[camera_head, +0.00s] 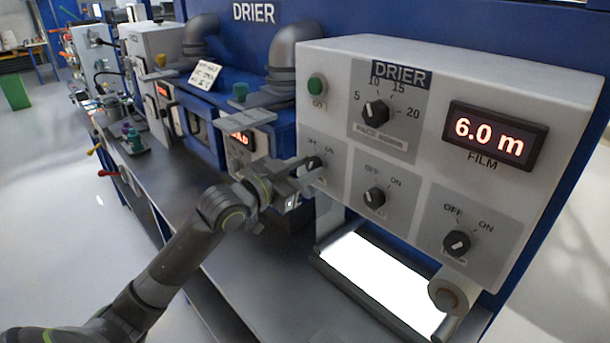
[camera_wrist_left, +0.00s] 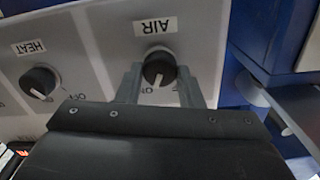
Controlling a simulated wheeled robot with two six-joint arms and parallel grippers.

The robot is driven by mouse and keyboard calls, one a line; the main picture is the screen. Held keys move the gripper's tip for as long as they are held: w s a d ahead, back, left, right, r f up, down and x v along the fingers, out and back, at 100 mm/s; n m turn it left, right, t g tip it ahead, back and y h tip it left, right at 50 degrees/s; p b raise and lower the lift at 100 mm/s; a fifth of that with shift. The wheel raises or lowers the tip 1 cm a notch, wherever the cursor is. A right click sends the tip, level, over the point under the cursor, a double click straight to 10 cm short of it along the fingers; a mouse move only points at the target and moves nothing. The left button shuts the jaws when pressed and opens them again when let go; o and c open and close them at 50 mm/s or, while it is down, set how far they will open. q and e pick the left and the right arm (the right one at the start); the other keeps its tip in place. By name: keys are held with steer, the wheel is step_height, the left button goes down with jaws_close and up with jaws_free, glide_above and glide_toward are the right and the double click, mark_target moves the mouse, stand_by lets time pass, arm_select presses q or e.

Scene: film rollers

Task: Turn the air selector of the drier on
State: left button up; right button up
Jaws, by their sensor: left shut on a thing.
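The white drier panel (camera_head: 420,110) fills the right of the head view. Its air selector (camera_head: 314,162) is the leftmost of the lower row of black knobs, partly hidden by my left gripper (camera_head: 306,168). In the wrist view, the panel is upside down, and the air selector (camera_wrist_left: 158,68) sits under the AIR label. My left gripper (camera_wrist_left: 158,84) is shut on this knob, one finger on each side. A white mark on the knob faces the gripper side; its exact setting is hard to read. My right gripper is not in view.
The heat selector (camera_head: 374,197) is beside the air selector, with another off/on knob (camera_head: 456,243) farther right. Above are a pace knob (camera_head: 375,112), a green button (camera_head: 317,85) and a display (camera_head: 495,138) reading 6.0 m. A bright film window (camera_head: 380,280) lies below.

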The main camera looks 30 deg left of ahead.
arm_select(q)
steer(key=shift+m+b, duration=0.3)
steer(key=shift+m, duration=0.3)
steer(key=o, duration=1)
steer(key=shift+c, duration=0.2)
steer(key=shift+s+a, duration=0.2)
steer(key=shift+s, duration=0.3)
steer(key=p+v, duration=1.2)
steer(key=v, duration=0.4)
steer(key=shift+s, duration=0.25)
